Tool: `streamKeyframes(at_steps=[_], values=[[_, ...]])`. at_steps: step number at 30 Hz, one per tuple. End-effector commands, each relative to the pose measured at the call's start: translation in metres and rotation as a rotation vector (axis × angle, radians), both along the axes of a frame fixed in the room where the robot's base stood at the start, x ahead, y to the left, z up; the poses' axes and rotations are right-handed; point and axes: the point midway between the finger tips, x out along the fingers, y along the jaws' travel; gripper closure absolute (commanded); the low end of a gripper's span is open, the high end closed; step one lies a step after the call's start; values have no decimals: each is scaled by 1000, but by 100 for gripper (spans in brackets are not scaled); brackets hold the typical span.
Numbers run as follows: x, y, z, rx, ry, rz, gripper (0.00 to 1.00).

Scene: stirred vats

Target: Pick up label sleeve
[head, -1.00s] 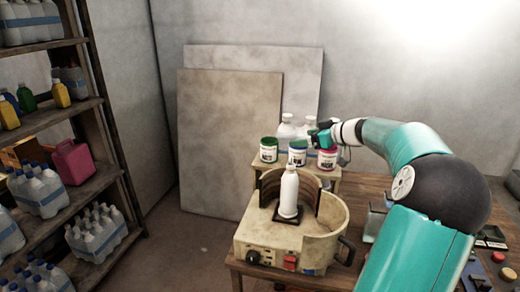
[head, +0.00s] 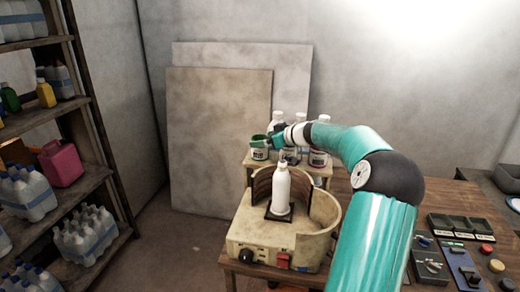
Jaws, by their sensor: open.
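Three small containers with white printed labels and coloured rims stand in a row on a raised stand behind the machine; I cannot tell for certain which thing is the label sleeve. The green-rimmed one (head: 258,153) is at the left and the red-rimmed one (head: 319,158) at the right. The middle one is mostly hidden behind my wrist. My gripper (head: 268,140) is open, at the upper right of the green-rimmed container. Whether it touches the rim is too small to tell.
A round cream machine (head: 265,249) on the wooden table holds an upright white bottle (head: 281,190) on a dark pad. Large bottles stand behind the containers. Trays (head: 460,229) and switch boxes (head: 430,262) lie at the right. A bottle shelf (head: 95,160) stands left.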

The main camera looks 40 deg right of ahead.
Motion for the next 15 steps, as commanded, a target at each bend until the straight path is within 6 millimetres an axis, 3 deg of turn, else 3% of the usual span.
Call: streamKeyframes(at_steps=[8, 13, 15], values=[[5, 0, -2, -1, 1, -3, 17], [5, 0, -2, -1, 1, -3, 50], [5, 0, -2, -1, 1, -3, 50]])
